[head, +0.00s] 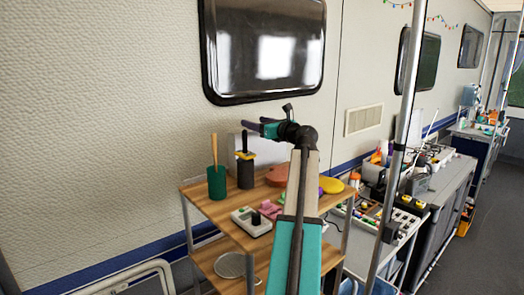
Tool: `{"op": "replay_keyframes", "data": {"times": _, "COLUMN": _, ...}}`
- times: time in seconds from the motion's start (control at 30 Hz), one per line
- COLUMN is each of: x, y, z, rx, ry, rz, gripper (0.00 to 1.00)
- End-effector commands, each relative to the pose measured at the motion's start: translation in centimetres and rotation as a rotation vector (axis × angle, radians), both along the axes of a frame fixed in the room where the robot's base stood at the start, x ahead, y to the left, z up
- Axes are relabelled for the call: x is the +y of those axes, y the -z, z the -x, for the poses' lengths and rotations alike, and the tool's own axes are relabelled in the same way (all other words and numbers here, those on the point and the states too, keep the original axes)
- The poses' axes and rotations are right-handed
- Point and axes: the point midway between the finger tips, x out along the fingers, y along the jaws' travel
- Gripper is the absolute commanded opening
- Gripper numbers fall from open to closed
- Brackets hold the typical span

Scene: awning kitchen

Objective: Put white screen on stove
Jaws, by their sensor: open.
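My gripper (256,126) is above the wooden shelf, its teal and dark fingers pointing left. It looks open, with nothing visible between the fingers. A whitish flat panel (268,148) stands at the back of the shelf top against the wall, below my gripper and apart from it. It is partly hidden by a black container and my arm. Another pale upright panel (407,128) stands on the far counter at the right. I cannot tell which of these is the white screen. I cannot clearly make out a stove.
The wooden shelf (196,192) holds a green cup (216,183), a black container (245,174), a white device (251,222) and a yellow disc (331,185). A metal pole (399,150) stands at the right.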

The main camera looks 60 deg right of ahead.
Motion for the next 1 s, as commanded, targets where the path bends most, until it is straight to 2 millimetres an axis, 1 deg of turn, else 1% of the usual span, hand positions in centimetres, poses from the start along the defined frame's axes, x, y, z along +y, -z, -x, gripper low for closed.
{"op": "replay_keyframes", "data": {"times": 0.03, "x": -0.25, "y": -0.12, "z": -0.47, "rx": 0.001, "ry": 0.0, "rz": 0.0, "gripper": 0.61}}
{"op": "replay_keyframes", "data": {"times": 0.17, "x": -0.36, "y": 0.04, "z": -0.93, "rx": 0.001, "ry": 0.001, "rz": 0.0, "gripper": 0.61}}
{"op": "replay_keyframes", "data": {"times": 0.67, "x": -0.37, "y": 0.07, "z": -0.84, "rx": 0.0, "ry": 0.002, "rz": 0.0, "gripper": 0.61}}
{"op": "replay_keyframes", "data": {"times": 0.7, "x": -0.38, "y": 0.07, "z": -0.82, "rx": 0.0, "ry": 0.002, "rz": 0.0, "gripper": 0.59}}
{"op": "replay_keyframes", "data": {"times": 0.77, "x": -0.38, "y": 0.06, "z": -0.82, "rx": 0.0, "ry": 0.002, "rz": 0.0, "gripper": 0.49}}
{"op": "replay_keyframes", "data": {"times": 0.8, "x": -0.38, "y": 0.06, "z": -0.81, "rx": 0.0, "ry": 0.002, "rz": 0.0, "gripper": 0.42}}
{"op": "replay_keyframes", "data": {"times": 0.97, "x": -0.4, "y": 0.06, "z": -0.8, "rx": 0.0, "ry": 0.002, "rz": 0.0, "gripper": 0.15}}
{"op": "replay_keyframes", "data": {"times": 1.0, "x": -0.4, "y": 0.06, "z": -0.78, "rx": 0.0, "ry": 0.002, "rz": 0.0, "gripper": 0.09}}
